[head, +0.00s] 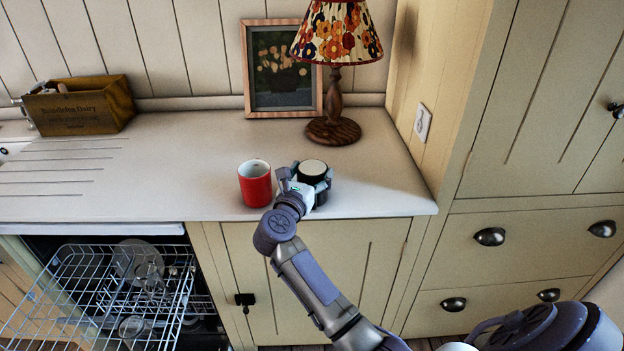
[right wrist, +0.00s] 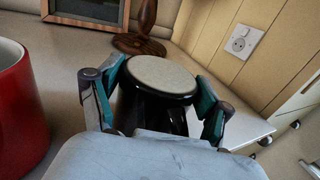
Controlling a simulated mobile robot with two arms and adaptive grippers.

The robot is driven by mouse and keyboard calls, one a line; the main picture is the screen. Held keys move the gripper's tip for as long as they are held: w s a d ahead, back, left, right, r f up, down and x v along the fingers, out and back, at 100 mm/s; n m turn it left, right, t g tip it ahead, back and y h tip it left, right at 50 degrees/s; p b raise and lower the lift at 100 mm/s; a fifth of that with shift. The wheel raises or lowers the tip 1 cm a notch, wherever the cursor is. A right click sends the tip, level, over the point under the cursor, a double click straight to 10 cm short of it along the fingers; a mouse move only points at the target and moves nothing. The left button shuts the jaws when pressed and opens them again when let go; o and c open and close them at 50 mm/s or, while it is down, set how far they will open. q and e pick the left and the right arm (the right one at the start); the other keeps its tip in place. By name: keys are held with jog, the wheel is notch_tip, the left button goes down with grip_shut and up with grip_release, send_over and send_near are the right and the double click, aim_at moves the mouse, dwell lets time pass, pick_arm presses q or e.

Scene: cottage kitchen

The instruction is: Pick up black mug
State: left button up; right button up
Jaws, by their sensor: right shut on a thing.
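The black mug (head: 314,185) is at the front of the white countertop, near its right end. A pale flat disc with a black rim faces up, so it looks upside down. It also shows in the right wrist view (right wrist: 160,85), upright on its axis between the teal-padded fingers. My right gripper (head: 307,177) is shut on the mug's sides, one finger on each side. I cannot tell whether the mug touches the counter. The lower part is hidden behind the gripper body. My left gripper is not in view.
A red mug (head: 255,184) stands just left of my right gripper. A lamp (head: 334,130) and a framed picture (head: 283,70) stand behind. A wooden box (head: 80,108) is at far left. An open dishwasher rack (head: 90,295) sticks out below left.

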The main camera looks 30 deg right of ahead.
notch_tip(320, 180, up, 4)
jog(key=shift+r+b, duration=0.1)
jog(key=shift+b, duration=0.2)
jog(key=s+d+r, duration=0.6)
jog(key=d+r, duration=0.1)
jog(key=d, duration=0.3)
jog(key=s+a+r+p, duration=0.4)
jog(key=s+a, duration=0.6)
jog(key=s, duration=0.2)
jog(key=shift+r, duration=0.4)
jog(key=n+p, duration=0.7)
jog(key=p, duration=0.1)
